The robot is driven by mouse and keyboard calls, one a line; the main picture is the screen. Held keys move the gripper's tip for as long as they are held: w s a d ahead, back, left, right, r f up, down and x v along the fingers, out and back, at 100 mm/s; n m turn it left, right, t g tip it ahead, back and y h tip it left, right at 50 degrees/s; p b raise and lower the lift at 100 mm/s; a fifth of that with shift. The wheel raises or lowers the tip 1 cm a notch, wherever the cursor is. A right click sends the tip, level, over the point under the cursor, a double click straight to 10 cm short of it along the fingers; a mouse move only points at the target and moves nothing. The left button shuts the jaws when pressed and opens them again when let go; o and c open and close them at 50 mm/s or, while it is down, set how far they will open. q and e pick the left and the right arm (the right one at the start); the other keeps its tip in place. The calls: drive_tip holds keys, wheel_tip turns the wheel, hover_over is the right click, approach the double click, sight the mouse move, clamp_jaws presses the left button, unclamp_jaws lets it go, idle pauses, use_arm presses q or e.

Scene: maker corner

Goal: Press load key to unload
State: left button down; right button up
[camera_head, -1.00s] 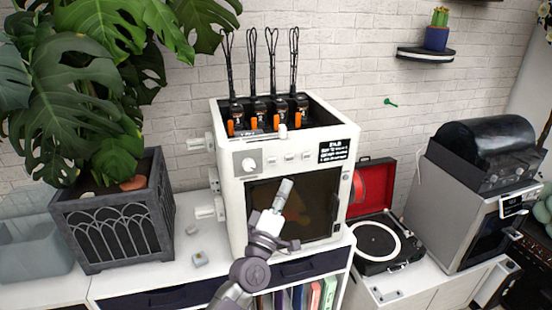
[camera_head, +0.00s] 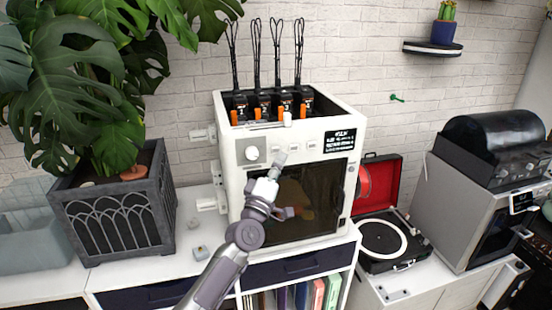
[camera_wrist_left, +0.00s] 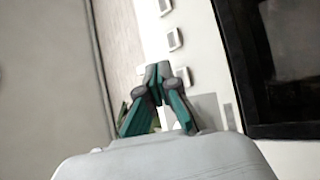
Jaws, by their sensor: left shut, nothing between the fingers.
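A white box-shaped machine (camera_head: 354,120) stands on the counter, with a dark window (camera_head: 312,195) in its front. Above the window is a row of small pale keys, left (camera_head: 276,148), middle (camera_head: 294,147) and right (camera_head: 311,145); their labels are too small to read, so I cannot tell which is the load key. Keys also show in the left wrist view (camera_wrist_left: 174,39). My left gripper (camera_head: 281,158) is shut and empty, its tips just below the left and middle keys. In the left wrist view its fingertips (camera_wrist_left: 158,72) are close to the lowest key (camera_wrist_left: 183,77); contact cannot be told.
Several black-and-orange units (camera_head: 264,106) stand in the machine's top. A planter (camera_head: 118,212) is on the left; a record player (camera_head: 384,238) is on the right.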

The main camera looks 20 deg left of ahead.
use_arm(q)
drive_tip(key=shift+w+a, duration=0.3)
drive_tip(key=shift+w, duration=0.15)
drive_tip(key=shift+b, duration=0.3)
idle(0.9)
drive_tip(key=shift+w+a, duration=0.2)
drive_tip(key=shift+w, duration=0.15)
drive_tip(key=shift+w+a+r+b, duration=0.1)
drive_tip(key=shift+w+a+b, duration=0.15)
drive_tip(key=shift+b, duration=0.3)
idle(0.4)
idle(0.3)
drive_tip(key=shift+s+d+p, duration=0.45)
drive_tip(key=shift+s+p, duration=0.15)
drive_tip(key=shift+s, duration=0.1)
